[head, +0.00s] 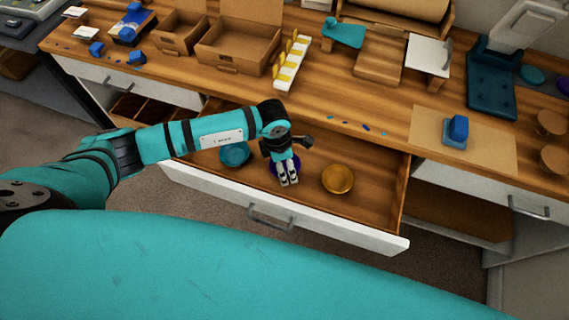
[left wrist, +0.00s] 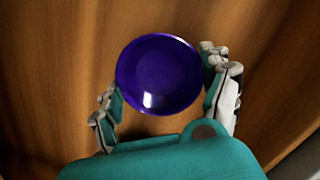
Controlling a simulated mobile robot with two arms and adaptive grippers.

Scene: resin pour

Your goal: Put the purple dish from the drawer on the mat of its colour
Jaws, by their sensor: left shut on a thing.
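The purple dish (left wrist: 158,74) is round and shiny, and sits between the two fingers of my left gripper in the left wrist view. In the head view the dish (head: 297,161) is mostly hidden under my left gripper (head: 288,181), which is shut on it, over the open drawer (head: 315,205). I cannot tell whether the dish touches the drawer floor. A purple round mat (head: 563,85) lies at the far right of the worktop, cut by the picture's edge. My right gripper is not in view.
A teal dish (head: 235,154) and an orange dish (head: 338,179) are in the drawer, either side of the purple one. A teal round mat (head: 532,75) lies beside the purple mat. A dark blue stand (head: 492,85) and a blue block (head: 458,128) are on the worktop's right.

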